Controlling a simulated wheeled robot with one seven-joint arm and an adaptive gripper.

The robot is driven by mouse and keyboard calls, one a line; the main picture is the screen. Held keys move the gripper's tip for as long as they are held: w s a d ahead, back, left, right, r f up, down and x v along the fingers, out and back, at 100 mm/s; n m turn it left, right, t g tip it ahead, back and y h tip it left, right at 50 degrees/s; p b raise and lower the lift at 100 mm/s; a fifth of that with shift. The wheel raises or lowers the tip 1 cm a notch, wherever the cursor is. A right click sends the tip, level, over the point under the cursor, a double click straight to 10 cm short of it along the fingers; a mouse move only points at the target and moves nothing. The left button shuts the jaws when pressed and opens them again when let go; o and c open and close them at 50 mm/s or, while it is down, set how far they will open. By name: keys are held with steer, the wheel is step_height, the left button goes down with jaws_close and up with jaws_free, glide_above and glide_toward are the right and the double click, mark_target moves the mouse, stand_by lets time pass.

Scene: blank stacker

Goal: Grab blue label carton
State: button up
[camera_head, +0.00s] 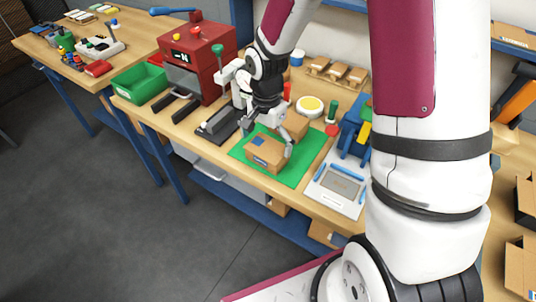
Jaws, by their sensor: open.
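The blue label carton (262,158) is a small brown box with a blue patch on top and a blue label on its front side. It lies on a green mat (290,176) on the workbench. My gripper (270,148) is open, pointing down over the carton, with one finger at its left and one at its right side. I cannot tell whether the fingers touch it. A second brown carton (294,125) stands just behind it, partly hidden by my gripper.
A red machine (200,60) and a green bin (140,84) stand to the left. A grey-white tray with blue handles (341,186) and a blue device (352,130) stand to the right. My arm hides the bench's right part.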

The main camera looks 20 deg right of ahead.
mark_target(267, 147)
steer(key=shift+w+f, duration=0.1)
steer(key=shift+f, duration=1.6)
steer(key=c, duration=0.9)
steer(key=shift+r, duration=0.1)
steer(key=shift+r, duration=0.5)
step_height(267, 147, up, 2)
steer(key=shift+w+r, duration=0.1)
steer(key=shift+s+r, duration=0.15)
steer(key=shift+s, duration=0.65)
steer(key=s+p, duration=0.1)
steer(key=s, duration=0.3)
steer(key=s+r+p, duration=0.1)
steer(key=s, duration=0.4)
steer(key=s+a+p, duration=0.1)
steer(key=s, duration=0.4)
steer(key=shift+s+r+p, duration=0.2)
steer(key=shift+s+p, duration=0.05)
steer(key=shift+p, duration=0.1)
